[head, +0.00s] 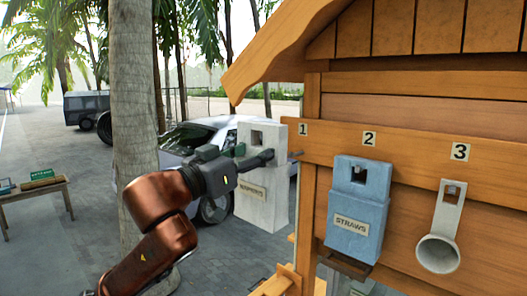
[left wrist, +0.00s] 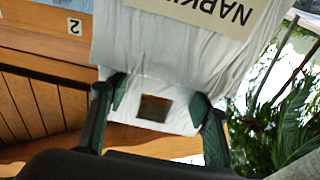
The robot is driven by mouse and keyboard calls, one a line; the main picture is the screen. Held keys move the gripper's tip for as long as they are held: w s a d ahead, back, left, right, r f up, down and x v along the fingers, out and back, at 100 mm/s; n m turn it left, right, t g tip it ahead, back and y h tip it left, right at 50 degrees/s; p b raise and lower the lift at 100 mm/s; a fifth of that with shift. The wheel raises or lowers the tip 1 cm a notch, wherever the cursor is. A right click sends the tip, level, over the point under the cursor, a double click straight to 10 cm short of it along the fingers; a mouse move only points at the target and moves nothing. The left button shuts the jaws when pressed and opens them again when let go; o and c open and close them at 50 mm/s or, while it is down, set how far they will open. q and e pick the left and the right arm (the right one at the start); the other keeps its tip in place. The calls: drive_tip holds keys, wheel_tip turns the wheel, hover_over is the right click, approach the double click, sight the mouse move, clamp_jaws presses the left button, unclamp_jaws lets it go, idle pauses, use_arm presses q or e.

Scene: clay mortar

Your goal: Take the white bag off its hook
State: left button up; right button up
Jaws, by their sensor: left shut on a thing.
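The white bag (head: 262,205), labelled NAPKINS, hangs upright from my left gripper (head: 254,158), left of the stall's number 1 sign (head: 303,129). My left gripper is shut on the bag's narrow upper part, just below its square hole. In the left wrist view the two fingers (left wrist: 160,100) press the white bag (left wrist: 160,50) from both sides, and no hook shows in its hole. A small peg (head: 297,154) sticks out below number 1, beside the bag. The bag looks clear of it, though the depth gap is hard to judge. My right gripper is not in view.
A blue STRAWS bag (head: 358,208) hangs under number 2. A white scoop-like holder (head: 440,240) hangs under number 3. The wooden stall (head: 420,155) and its sloping roof edge (head: 270,60) are close on the right. A palm trunk (head: 133,90) stands behind my arm.

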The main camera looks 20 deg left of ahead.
sight(251, 180)
use_arm(q)
drive_tip(key=shift+f, duration=0.15)
drive_tip(key=shift+f+b, duration=0.7)
drive_tip(key=shift+f, duration=0.15)
drive_tip(key=shift+f+b, duration=0.5)
drive_tip(key=shift+f, duration=0.55)
drive_tip(key=shift+f+b, duration=0.25)
drive_tip(key=shift+b, duration=0.15)
drive_tip(key=shift+f, duration=0.1)
drive_tip(key=shift+f+b, duration=0.5)
drive_tip(key=shift+f, duration=0.2)
drive_tip(key=shift+s, duration=0.15)
